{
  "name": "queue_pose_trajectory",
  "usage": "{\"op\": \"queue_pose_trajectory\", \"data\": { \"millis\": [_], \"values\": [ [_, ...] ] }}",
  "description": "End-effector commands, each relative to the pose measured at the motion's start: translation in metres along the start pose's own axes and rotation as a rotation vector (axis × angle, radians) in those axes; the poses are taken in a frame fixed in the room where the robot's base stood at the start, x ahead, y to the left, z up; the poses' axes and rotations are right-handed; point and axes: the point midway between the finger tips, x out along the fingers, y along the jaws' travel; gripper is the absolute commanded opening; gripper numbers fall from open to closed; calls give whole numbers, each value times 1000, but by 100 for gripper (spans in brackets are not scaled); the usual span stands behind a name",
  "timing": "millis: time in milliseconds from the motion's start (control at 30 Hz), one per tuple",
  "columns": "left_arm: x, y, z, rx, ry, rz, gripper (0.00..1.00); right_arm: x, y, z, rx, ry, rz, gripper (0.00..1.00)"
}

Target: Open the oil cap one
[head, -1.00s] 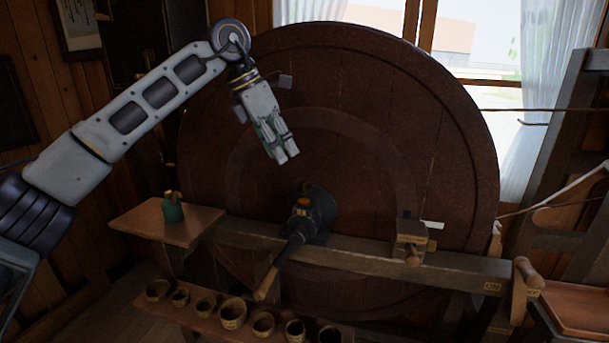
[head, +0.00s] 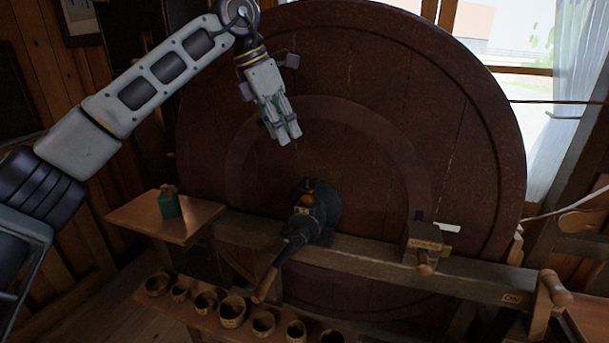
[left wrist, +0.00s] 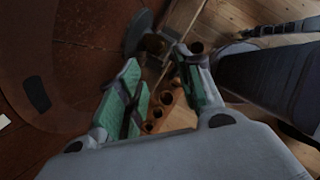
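A dark metal headstock (head: 322,215) stands at the middle of the wooden beam, in front of the big wheel, in the head view. A small brass-coloured cap-like part (head: 306,201) sits on top of it. I cannot read any label or tell whether it is open. My left gripper (head: 289,139) hangs above the headstock, fingers pointing down, clearly apart from it. In the left wrist view its green-padded fingers (left wrist: 165,92) are spread with nothing between them. A grey rounded part, perhaps the headstock (left wrist: 139,32), shows beyond them. My right gripper is out of view.
The big wooden wheel (head: 450,120) fills the background. A green can (head: 169,205) stands on a small side shelf (head: 135,218) at left. Several cups (head: 232,312) line a low shelf. A wooden block (head: 428,237) sits on the beam (head: 375,262) to the right.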

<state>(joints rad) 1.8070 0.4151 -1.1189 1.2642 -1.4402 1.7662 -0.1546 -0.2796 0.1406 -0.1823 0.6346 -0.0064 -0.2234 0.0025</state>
Motion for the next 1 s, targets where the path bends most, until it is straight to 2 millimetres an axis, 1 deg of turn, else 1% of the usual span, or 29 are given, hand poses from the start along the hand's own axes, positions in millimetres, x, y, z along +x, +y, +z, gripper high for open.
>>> {"op": "queue_pose_trajectory", "data": {
  "millis": [167, 267, 400, 533, 733, 1000],
  "values": [
    [6, 0, 0, 0, 0, 0, 36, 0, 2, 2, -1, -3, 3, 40],
    [13, 0, 0, 0, 1, -1, 36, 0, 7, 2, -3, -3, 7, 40],
    [27, 0, 0, 0, 1, -2, 36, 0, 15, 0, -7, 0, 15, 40],
    [44, 0, -1, 0, 2, -2, 36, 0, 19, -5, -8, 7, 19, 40],
    [70, 0, 0, 0, 2, -2, 36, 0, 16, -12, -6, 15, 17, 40],
    [106, 0, 0, 1, 2, -2, 36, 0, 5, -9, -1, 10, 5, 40]
  ]
}}
